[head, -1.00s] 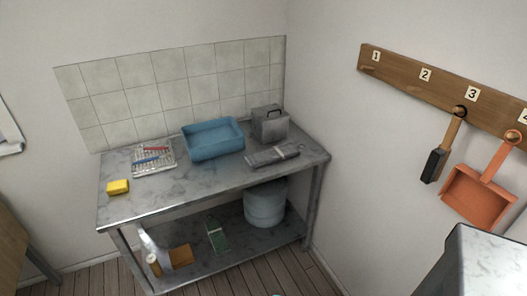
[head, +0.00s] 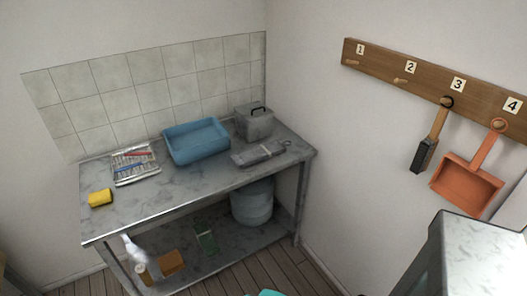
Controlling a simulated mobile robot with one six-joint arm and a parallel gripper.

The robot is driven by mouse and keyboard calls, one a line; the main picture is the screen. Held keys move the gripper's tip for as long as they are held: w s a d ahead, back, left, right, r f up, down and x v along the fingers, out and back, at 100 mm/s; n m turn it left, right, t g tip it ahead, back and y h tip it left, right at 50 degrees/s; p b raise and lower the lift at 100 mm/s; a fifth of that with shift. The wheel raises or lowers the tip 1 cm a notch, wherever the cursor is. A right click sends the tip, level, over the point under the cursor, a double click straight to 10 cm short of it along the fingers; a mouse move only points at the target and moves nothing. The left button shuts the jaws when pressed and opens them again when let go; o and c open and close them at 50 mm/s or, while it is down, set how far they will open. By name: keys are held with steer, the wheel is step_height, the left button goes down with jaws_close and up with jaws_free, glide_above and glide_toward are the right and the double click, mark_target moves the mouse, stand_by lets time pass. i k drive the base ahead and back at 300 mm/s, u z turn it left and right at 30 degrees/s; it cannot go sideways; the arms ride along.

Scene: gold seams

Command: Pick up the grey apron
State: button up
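The grey apron (head: 258,152) appears to be the folded grey bundle lying flat on the right part of the marble-topped table (head: 150,205). It has a band across it and a small loop at its right end. It lies in front of a grey lidded box (head: 254,126) and to the right of a blue basin (head: 196,143).
A cutlery tray (head: 135,165) and a yellow sponge (head: 100,198) sit on the table's left. The lower shelf holds a grey tub (head: 252,204), a spray bottle and boxes. A brush (head: 425,152) and an orange dustpan (head: 468,189) hang from the numbered rail (head: 435,91). A marble-topped unit (head: 478,250) stands lower right.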

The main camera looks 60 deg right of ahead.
mark_target(245, 159)
steer(key=z, duration=0.05)
steer(key=k, duration=1.15)
steer(key=u, duration=0.2)
steer(key=i, duration=0.55)
steer(key=z, duration=0.15)
